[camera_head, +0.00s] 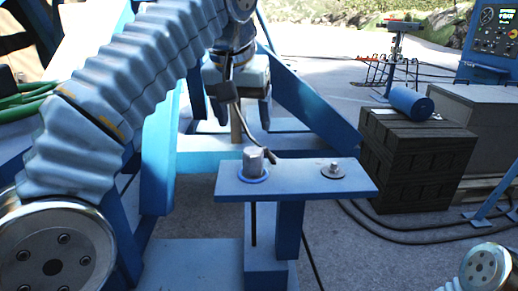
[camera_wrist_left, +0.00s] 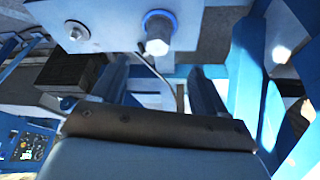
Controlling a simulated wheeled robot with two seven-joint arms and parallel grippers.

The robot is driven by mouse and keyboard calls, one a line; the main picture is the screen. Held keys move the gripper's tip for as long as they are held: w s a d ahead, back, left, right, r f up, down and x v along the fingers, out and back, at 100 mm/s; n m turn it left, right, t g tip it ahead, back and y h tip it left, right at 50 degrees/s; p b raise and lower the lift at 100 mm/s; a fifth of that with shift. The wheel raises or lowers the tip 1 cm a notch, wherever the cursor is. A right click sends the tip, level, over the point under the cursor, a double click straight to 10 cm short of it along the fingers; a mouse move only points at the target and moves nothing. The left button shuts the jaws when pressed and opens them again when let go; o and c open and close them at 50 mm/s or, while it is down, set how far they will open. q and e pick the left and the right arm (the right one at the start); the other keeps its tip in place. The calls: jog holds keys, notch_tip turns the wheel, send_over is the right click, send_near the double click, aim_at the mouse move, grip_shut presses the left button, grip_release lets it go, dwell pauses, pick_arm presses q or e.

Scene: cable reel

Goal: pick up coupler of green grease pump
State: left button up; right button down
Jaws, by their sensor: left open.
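My left gripper (camera_head: 241,122) hangs fingers-down behind and above a blue stand plate (camera_head: 297,184). Its two fingers are apart, and in the left wrist view (camera_wrist_left: 160,85) nothing is clearly held between them. A grey upright fitting (camera_head: 253,162) sits in a blue ring on the plate; it also shows in the left wrist view (camera_wrist_left: 158,36). A dark curved hose (camera_head: 258,133) runs from beside the gripper to a dark tip behind the fitting. I cannot tell whether either is the coupler. No green grease pump is clearly visible. My right gripper is out of view.
A small bolt-like fitting (camera_head: 332,169) stands at the plate's right. Blue frame beams lie behind the stand. Green hoses (camera_head: 22,101) lie at far left. Dark crates (camera_head: 412,165) with a blue cylinder (camera_head: 411,102) stand at right. Black cables cross the floor.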

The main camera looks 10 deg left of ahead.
aim_at(252, 152)
pick_arm(q)
jog(key=b+x, duration=0.2)
jog(key=x, duration=0.9)
jog(key=b+x, duration=0.1)
jog(key=x, duration=0.1)
jog(key=shift+w+d+f, duration=0.1)
jog(key=shift+w, duration=0.25)
jog(key=shift+c, duration=0.4)
jog(key=c, duration=1.1)
jog(key=shift+o, duration=0.2)
